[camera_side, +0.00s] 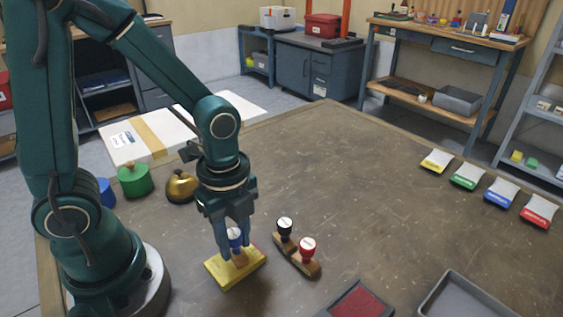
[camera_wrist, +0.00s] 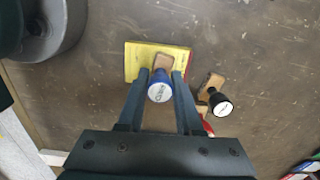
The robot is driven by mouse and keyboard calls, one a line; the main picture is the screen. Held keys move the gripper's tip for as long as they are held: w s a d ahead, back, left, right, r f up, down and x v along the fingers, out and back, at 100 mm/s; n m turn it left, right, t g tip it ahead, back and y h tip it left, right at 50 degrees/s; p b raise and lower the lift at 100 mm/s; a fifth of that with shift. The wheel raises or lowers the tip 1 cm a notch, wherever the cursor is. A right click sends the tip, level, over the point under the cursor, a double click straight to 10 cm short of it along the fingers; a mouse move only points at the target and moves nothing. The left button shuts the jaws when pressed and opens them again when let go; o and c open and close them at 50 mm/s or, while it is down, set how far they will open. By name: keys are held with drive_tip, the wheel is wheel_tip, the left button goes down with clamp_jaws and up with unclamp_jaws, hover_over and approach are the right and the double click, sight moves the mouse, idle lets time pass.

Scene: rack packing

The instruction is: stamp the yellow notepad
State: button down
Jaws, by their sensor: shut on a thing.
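The yellow notepad (camera_side: 236,268) lies on the table in front of my arm; it also shows in the wrist view (camera_wrist: 137,62). My gripper (camera_side: 236,242) is directly above it, shut on a blue-knobbed stamp with a wooden base (camera_wrist: 160,88). The stamp is at the pad's top; I cannot tell for sure whether its base touches the paper. A black-knobbed stamp (camera_side: 284,228) and a red-knobbed stamp (camera_side: 306,250) stand just right of the notepad. A red ink pad (camera_side: 362,303) is at the front edge of the view.
A grey tray (camera_side: 465,297) is at front right. Several coloured pads (camera_side: 467,177) line the right edge. A brass bell (camera_side: 181,187), a green container (camera_side: 135,180) and a white box (camera_side: 150,140) are behind my gripper. The table's middle is clear.

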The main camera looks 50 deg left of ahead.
drive_tip(key=shift+r, duration=3.5)
